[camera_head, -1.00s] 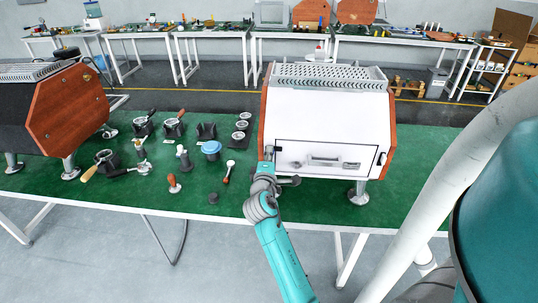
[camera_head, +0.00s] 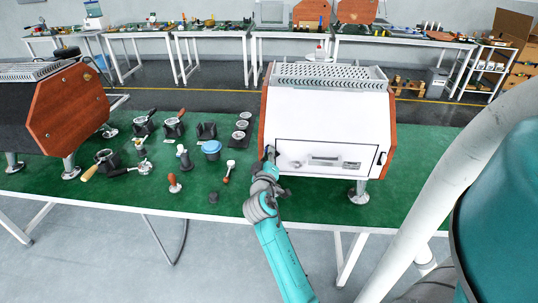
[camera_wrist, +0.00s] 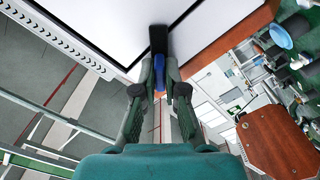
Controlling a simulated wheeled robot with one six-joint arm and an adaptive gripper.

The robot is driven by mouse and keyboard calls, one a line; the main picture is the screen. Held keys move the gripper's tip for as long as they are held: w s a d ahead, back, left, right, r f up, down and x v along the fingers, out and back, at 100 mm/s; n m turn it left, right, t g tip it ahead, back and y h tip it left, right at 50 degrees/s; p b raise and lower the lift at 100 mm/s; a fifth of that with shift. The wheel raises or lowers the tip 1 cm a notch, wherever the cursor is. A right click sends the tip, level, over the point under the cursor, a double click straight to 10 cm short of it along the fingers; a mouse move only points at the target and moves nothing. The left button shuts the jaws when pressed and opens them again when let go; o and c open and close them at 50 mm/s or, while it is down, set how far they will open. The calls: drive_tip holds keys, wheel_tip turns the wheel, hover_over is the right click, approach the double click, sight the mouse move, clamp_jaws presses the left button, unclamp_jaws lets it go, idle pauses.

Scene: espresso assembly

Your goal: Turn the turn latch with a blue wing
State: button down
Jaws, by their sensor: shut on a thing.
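The turn latch with a blue wing (camera_wrist: 159,70) sits at the edge of the white machine's front panel. In the wrist view its black part (camera_wrist: 158,40) points up the picture, and the blue wing lies between my two fingers. My gripper (camera_wrist: 159,84) is shut on the blue wing. In the head view my gripper (camera_head: 268,158) is at the left edge of the hatch (camera_head: 300,147) on the white machine (camera_head: 325,110). There the gripper and wrist mostly hide the latch, and its exact angle is hard to tell.
Portafilters, tampers and a blue-topped jug (camera_head: 211,147) stand on the green table (camera_head: 230,198) to the left. A second machine (camera_head: 66,112) stands further left. Floor in front is clear.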

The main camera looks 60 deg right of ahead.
drive_tip(key=m, duration=0.9)
drive_tip(key=shift+w+f, duration=0.1)
drive_tip(key=shift+w, duration=0.05)
drive_tip(key=shift+m, duration=0.3)
idle(0.3)
drive_tip(key=c, duration=1.2)
unclamp_jaws()
drive_tip(key=shift+c, duration=0.2)
drive_tip(key=shift+a, duration=0.1)
drive_tip(key=v, duration=1.2)
